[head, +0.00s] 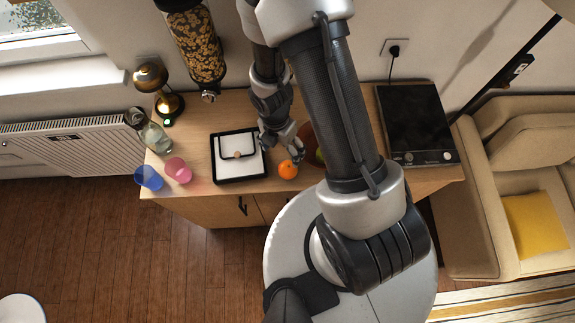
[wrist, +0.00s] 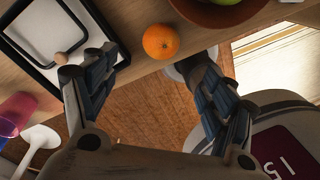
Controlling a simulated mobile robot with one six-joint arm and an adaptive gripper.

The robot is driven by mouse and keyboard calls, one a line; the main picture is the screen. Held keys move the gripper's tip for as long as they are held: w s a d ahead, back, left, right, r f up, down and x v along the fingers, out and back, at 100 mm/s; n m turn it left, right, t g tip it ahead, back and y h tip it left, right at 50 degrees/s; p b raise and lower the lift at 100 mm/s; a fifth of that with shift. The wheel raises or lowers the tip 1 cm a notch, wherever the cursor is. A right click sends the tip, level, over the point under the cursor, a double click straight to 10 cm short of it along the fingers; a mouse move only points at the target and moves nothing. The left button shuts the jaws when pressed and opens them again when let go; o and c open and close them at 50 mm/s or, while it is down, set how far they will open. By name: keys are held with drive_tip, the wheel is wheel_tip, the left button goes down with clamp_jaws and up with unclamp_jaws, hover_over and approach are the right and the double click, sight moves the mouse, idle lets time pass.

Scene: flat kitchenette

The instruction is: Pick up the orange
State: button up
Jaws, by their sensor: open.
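The orange (head: 288,169) sits on the wooden counter near its front edge, between a black-framed tray and a bowl. In the wrist view the orange (wrist: 161,41) lies at the upper middle, beyond my fingertips. My gripper (head: 284,146) hangs over the counter just behind and above the orange in the head view. In the wrist view my gripper (wrist: 155,65) is open, with its fingers spread to the left and right and nothing between them. The orange is in line with the gap and appears apart from both fingers.
A black-framed white tray (head: 217,173) stands left of the orange. A brown bowl (wrist: 212,14) with green fruit stands right, partly hidden by my arm in the head view. Pink (head: 178,170) and blue (head: 149,178) cups stand at the left. A black hob (head: 415,120) is at the right.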

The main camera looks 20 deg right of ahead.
sight(287, 166)
drive_tip(key=f+b, duration=0.1)
drive_tip(key=f, duration=0.1)
drive_tip(key=f+b, duration=0.2)
drive_tip(key=f, duration=0.1)
drive_tip(key=f+b, duration=0.1)
drive_tip(key=f, duration=0.1)
drive_tip(key=shift+s+d+f, duration=0.2)
drive_tip(key=shift+s+f, duration=0.05)
drive_tip(key=shift+f, duration=0.05)
drive_tip(key=f+b, duration=0.6)
drive_tip(key=b, duration=0.1)
drive_tip(key=shift+s+d+f, duration=0.3)
drive_tip(key=shift+s, duration=0.05)
drive_tip(key=shift+r, duration=0.1)
drive_tip(key=shift+c, duration=0.4)
drive_tip(key=c, duration=1.1)
drive_tip(key=shift+c, duration=0.2)
